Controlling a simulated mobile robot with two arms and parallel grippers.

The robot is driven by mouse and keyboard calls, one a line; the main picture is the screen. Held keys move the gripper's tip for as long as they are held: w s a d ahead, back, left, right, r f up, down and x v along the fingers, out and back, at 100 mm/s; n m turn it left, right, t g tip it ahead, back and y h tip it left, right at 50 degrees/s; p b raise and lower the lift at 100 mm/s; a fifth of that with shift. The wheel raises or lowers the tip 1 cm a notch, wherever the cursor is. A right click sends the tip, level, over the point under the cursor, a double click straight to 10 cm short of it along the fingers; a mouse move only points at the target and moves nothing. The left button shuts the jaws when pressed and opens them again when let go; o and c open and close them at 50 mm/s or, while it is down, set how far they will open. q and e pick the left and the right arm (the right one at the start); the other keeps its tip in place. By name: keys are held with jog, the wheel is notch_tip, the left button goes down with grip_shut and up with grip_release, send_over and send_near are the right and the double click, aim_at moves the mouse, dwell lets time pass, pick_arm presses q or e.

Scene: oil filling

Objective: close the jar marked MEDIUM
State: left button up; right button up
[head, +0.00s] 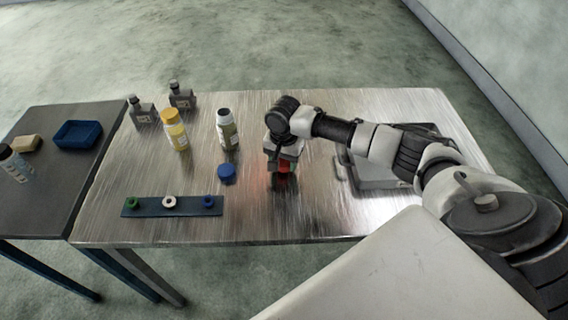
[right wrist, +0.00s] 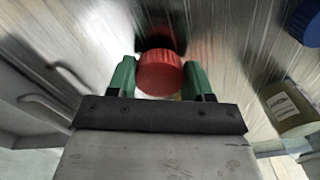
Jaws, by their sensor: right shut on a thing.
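My right gripper (head: 284,160) is over the middle of the metal table, pointing down. In the right wrist view its green fingertips (right wrist: 160,75) are shut on a round red lid (right wrist: 159,74). The red also shows under the gripper in the head view (head: 284,168). Whether a jar is under the lid is hidden. A blue lid-like piece (head: 226,174) is to the left of the gripper; it also shows at the corner of the right wrist view (right wrist: 305,22). I cannot read the word MEDIUM on anything. My left gripper is not in view.
A dark strip (head: 150,208) with coloured rings lies at the front left. A grey case (head: 380,172) is at right. A side table holds a blue tray (head: 78,134).

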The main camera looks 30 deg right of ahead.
aim_at(286, 161)
jog(key=r, duration=0.3)
jog(key=shift+s+d, duration=0.15)
jog(key=shift+d, duration=0.15)
jog(key=s+d+r, duration=0.6)
jog(key=s+d, duration=0.1)
jog(key=d, duration=0.1)
jog(key=shift+d+r+b, duration=0.25)
jog(key=shift+b, duration=0.15)
jog(key=s+a+r+n, duration=0.1)
jog(key=s+a+n, duration=0.2)
jog(key=a, duration=0.8)
jog(key=s+a+r+n, duration=0.1)
jog(key=s+a+n, duration=0.3)
jog(key=a+n, duration=0.3)
jog(key=a, duration=0.4)
jog(key=shift+r+n, duration=0.15)
jog(key=shift+n, duration=0.25)
jog(key=shift+s, duration=0.1)
